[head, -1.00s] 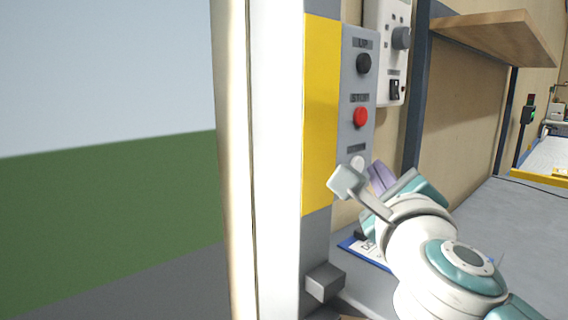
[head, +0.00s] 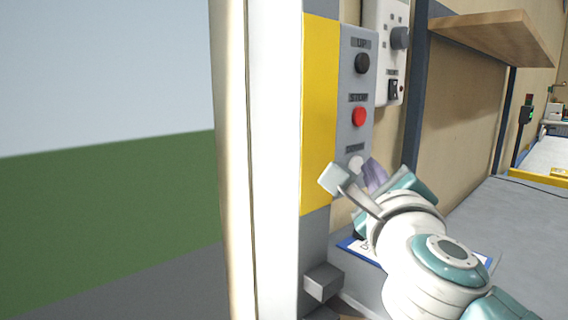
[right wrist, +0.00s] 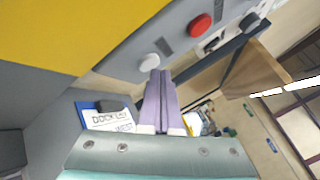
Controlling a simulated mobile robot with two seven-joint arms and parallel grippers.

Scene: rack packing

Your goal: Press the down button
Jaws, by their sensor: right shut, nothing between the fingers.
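The grey control panel (head: 349,132) has a black UP button (head: 362,63), a red STOP button (head: 359,116) and, lowest, a white button (head: 356,162) under a label that is hard to read. The white button also shows in the right wrist view (right wrist: 149,62). My right gripper (head: 371,171) is shut and empty, its purple fingers close to the white button. In the right wrist view, the fingertips (right wrist: 160,73) lie just below and right of the button; I cannot tell whether they touch it. My left gripper is not in view.
A yellow post face (head: 320,110) stands left of the panel. A white box with a knob (head: 387,52) is mounted behind it, beside a wooden shelf (head: 497,32). A grey block (head: 323,282) juts out low. A clipboard marked DOCK (right wrist: 108,115) lies below.

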